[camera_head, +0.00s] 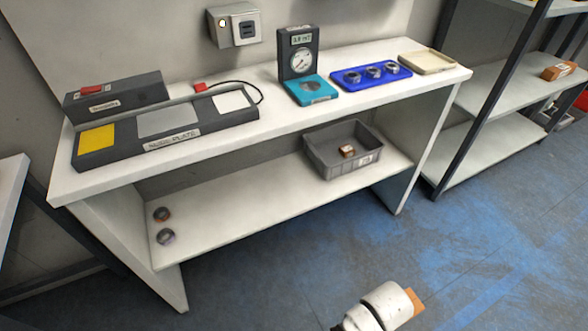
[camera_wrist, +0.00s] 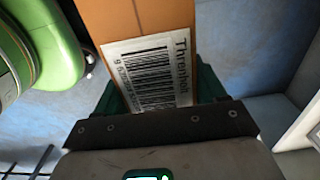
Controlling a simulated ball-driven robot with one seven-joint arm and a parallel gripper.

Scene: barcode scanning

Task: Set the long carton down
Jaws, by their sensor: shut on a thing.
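The long carton (camera_wrist: 130,20) is orange-brown, with a white barcode label facing the wrist camera. My gripper (camera_wrist: 158,92) is shut on it, with dark green fingers at its two sides; the carton's far end runs out of the top of the wrist view. In the head view a small orange end of the carton (camera_head: 416,302) shows past my white arm at the bottom, over the floor and in front of the bench. The fingers are hidden there.
The white bench (camera_head: 385,85) carries a grey plate station (camera_head: 165,143), a dial gauge (camera_head: 301,62), a blue tray (camera_head: 371,86) with rings and a beige tray (camera_head: 427,62). A grey bin (camera_head: 318,166) stands on its lower shelf. The right rack (camera_head: 500,84) holds another orange box (camera_head: 558,72).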

